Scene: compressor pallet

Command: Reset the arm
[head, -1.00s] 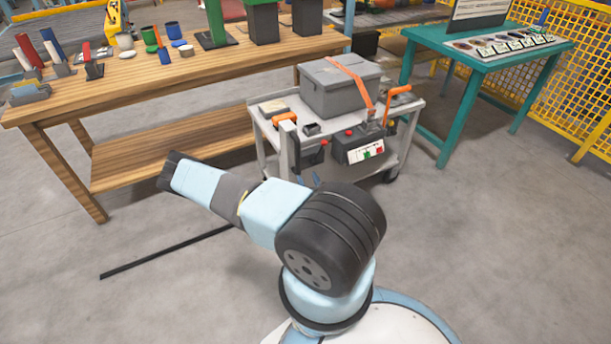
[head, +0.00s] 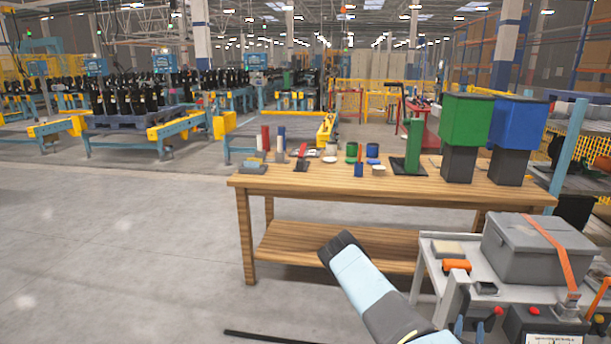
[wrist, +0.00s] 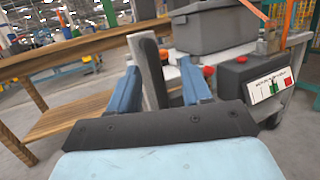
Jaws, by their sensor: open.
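My arm (head: 370,292) reaches up from the bottom of the head view, in front of the wooden workbench and left of the grey cart. My gripper (wrist: 160,82) shows in the wrist view with its two blue fingers spread apart and nothing held between them. It points toward the cart (wrist: 150,75), whose upright lies beyond the gap between the fingers.
The wooden workbench (head: 330,183) holds small tools, cups and green and blue bins. The cart (head: 436,262) carries a grey case (head: 530,250) with an orange strap and a control box (head: 545,325). Open concrete floor (head: 110,250) lies to the left.

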